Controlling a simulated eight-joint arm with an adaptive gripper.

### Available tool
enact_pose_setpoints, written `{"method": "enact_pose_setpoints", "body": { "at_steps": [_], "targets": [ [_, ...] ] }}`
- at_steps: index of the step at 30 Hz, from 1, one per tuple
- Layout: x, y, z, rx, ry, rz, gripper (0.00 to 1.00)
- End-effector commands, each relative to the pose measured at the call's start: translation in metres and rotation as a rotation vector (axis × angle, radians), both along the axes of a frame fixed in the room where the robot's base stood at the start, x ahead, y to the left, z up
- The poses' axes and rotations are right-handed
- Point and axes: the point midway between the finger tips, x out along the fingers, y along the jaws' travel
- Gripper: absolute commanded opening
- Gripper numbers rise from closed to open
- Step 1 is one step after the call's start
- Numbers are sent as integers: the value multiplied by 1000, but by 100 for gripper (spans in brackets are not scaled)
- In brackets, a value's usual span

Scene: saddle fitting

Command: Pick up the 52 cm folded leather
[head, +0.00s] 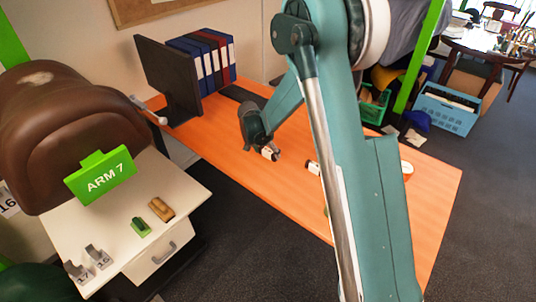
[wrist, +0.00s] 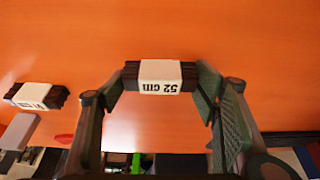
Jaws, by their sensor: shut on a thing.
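The 52 cm folded leather (wrist: 160,76) is a dark roll with a white band that reads "52 cm" upside down in the wrist view. My gripper (wrist: 163,80) has a finger at each dark end of it and is shut on it. In the head view the leather (head: 269,153) shows at the tip of my gripper (head: 262,146), over the orange table (head: 430,200). I cannot tell whether it touches the table. A second banded leather (wrist: 38,96) lies to the left in the wrist view; its label is hard to read.
In the head view, binders (head: 205,58) and a dark upright panel (head: 168,80) stand at the table's back left. My arm hides much of the table's right part.

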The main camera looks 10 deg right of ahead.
Motion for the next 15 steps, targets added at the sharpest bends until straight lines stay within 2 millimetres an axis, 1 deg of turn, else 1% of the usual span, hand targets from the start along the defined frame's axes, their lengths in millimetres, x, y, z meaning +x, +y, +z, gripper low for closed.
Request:
{"method": "enact_pose_setpoints", "body": {
  "at_steps": [8, 11, 15],
  "targets": [
    [0, 0, 5, 0, 0, 0, 46],
    [0, 0, 12, 0, 0, 0, 46],
    [0, 0, 28, 0, 0, 0, 46]
  ]
}}
